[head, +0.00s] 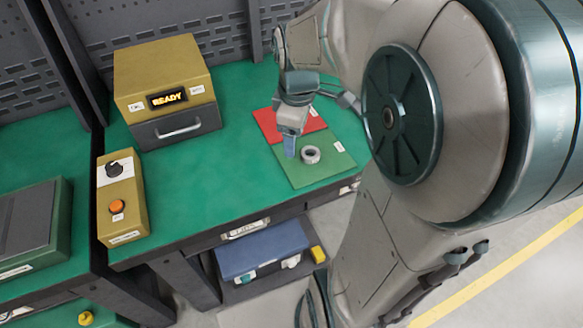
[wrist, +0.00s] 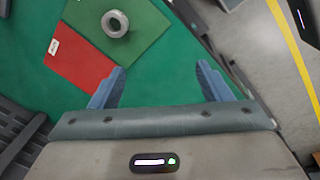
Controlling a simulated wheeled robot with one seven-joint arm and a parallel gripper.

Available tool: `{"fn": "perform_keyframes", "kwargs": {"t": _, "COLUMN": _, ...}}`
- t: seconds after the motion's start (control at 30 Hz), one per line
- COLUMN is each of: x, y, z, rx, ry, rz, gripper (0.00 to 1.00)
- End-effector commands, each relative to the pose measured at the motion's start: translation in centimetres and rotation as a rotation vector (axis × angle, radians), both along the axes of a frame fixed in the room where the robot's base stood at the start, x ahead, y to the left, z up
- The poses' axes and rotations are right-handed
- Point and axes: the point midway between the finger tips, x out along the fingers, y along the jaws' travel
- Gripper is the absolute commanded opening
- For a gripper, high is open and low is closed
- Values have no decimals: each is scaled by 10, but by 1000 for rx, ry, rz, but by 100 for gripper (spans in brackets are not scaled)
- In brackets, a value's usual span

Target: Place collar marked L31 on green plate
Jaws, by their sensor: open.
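A grey metal collar (head: 310,154) rests on the green plate (head: 317,177), which lies on the green bench top. In the wrist view the same collar (wrist: 115,24) lies flat on the green plate (wrist: 146,38), near its middle. No mark on the collar can be read. The red plate (head: 266,122) lies beside the green plate and also shows in the wrist view (wrist: 76,72). My gripper (head: 290,147) is above the plates, close to the collar in the head view. In the wrist view its blue fingers (wrist: 161,84) are apart with nothing between them.
A yellow box (head: 160,75) with a READY display and a grey drawer stands at the back left. A yellow control box (head: 122,200) with a black knob and orange button stands at the left front. A blue bin (head: 262,250) sits below the bench. The bench middle is clear.

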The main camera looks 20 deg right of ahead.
Motion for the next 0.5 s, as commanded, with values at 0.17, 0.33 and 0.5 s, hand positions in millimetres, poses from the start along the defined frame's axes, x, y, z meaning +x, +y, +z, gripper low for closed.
{"fn": "perform_keyframes", "kwargs": {"t": 0.17, "x": -42, "y": 26, "z": 8, "rx": 57, "ry": -67, "rz": -343, "gripper": 71}}
{"fn": "perform_keyframes", "kwargs": {"t": 0.33, "x": -76, "y": 43, "z": 8, "rx": 129, "ry": -112, "rz": -642, "gripper": 71}}
{"fn": "perform_keyframes", "kwargs": {"t": 0.5, "x": -95, "y": 51, "z": 5, "rx": 181, "ry": -132, "rz": -829, "gripper": 71}}
